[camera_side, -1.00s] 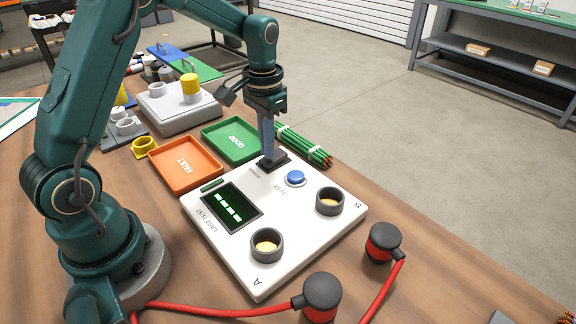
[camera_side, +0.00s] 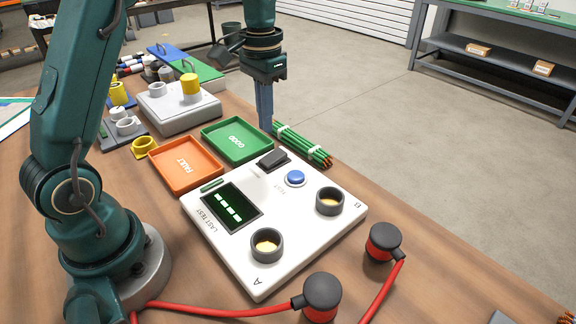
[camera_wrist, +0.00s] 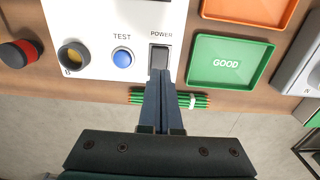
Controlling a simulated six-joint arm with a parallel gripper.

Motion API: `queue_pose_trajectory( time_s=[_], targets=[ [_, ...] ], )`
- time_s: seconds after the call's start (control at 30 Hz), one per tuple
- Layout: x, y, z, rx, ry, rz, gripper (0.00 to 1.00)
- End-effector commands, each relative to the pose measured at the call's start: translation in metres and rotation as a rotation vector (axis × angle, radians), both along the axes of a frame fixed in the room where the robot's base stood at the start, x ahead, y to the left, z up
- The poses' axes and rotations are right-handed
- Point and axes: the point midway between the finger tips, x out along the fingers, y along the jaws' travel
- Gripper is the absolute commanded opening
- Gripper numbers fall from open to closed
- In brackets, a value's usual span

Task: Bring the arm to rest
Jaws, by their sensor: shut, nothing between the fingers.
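My gripper (camera_side: 265,126) is shut and empty, pointing down above the far edge of the white test box (camera_side: 290,244). It also shows in the wrist view (camera_wrist: 160,78), its tips over the lower end of the black power switch (camera_wrist: 159,57). In the side view the power switch (camera_side: 273,159) is fully visible, with the fingertips above and behind it, apart from it. The box has a blue test button (camera_side: 296,177), two round sockets marked A (camera_side: 267,243) and B (camera_side: 330,200), and a lit green display (camera_side: 230,206).
An orange FAULT tray (camera_side: 187,166) and a green GOOD tray (camera_side: 237,139) lie left of the gripper. A green bundle of rods (camera_side: 304,145) lies behind the box. Two red-and-black plugs (camera_side: 383,242) with red cables lie at the front right.

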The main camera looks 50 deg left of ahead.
Motion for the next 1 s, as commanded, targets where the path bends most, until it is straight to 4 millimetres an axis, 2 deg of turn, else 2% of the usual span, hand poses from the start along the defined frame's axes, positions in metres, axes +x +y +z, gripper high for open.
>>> queue_pose_trajectory(
  time_s=[0.2,0.37,0.5,0.7,0.87,1.0],
  targets=[
    [0.001,-0.002,0.004,0.003,-0.011,-0.007,0.00],
    [-0.003,-0.013,0.034,0.020,-0.092,-0.036,0.00],
    [-0.026,-0.029,0.064,0.034,-0.177,-0.069,0.00],
    [-0.068,-0.050,0.087,0.043,-0.295,-0.088,0.00],
    [-0.104,-0.063,0.088,0.039,-0.385,-0.089,0.00],
    [-0.134,-0.071,0.077,0.028,-0.452,-0.080,0.00]
  ],
)
